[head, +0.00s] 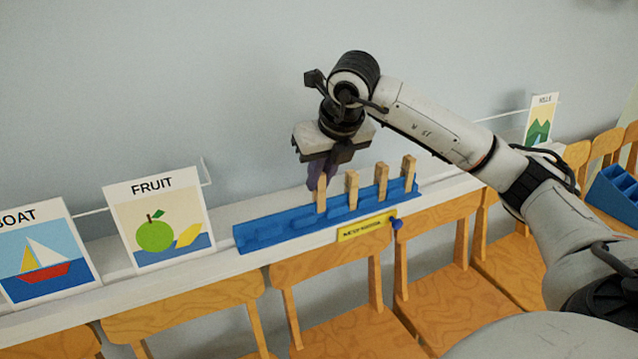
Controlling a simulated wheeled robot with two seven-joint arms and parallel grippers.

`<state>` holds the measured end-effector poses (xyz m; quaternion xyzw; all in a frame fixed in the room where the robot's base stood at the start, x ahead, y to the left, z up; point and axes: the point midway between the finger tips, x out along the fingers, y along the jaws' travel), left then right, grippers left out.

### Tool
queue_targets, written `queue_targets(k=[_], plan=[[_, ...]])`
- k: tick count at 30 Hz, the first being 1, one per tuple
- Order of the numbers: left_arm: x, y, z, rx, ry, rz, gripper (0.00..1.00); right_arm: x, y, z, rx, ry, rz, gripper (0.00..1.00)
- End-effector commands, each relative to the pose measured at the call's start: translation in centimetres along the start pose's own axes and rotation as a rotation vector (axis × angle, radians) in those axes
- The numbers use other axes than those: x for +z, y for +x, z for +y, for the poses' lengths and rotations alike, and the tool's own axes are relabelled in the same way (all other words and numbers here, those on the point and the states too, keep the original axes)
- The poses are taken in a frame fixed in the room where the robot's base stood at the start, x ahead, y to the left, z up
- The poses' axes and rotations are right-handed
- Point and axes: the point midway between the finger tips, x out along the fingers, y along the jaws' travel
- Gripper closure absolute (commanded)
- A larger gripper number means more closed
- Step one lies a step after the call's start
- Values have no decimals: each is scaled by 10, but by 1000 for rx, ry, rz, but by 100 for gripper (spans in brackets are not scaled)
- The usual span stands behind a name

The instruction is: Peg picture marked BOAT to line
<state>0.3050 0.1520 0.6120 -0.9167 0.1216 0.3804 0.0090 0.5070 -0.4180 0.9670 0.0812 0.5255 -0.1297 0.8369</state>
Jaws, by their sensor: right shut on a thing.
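The picture marked BOAT (42,262) stands upright at the far left, partly cut off by the frame edge. It shows a sailboat with a red hull. A thin white line (92,212) runs behind the pictures along the wall. My right gripper (320,183) points down over the blue peg rack (262,240) and is shut on the leftmost wooden peg (321,200), whose lower end is still at the rack. Several other pegs (381,180) stand upright in the rack to its right. My left gripper is out of view.
The FRUIT picture (158,222) stands right of BOAT on the white ledge (118,286). Another picture (541,118) is at the far right. Wooden chairs (330,296) line the front of the ledge. A yellow label (366,228) sits on the ledge front. A blue box (612,195) is at right.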

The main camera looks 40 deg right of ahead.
Motion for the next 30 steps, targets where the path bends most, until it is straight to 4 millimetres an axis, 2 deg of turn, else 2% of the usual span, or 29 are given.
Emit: queue_targets(k=[21,30], plan=[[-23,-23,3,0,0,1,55,17,-35,0,1,0,-1,99],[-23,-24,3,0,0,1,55,17,-36,0,1,0,0,99]])
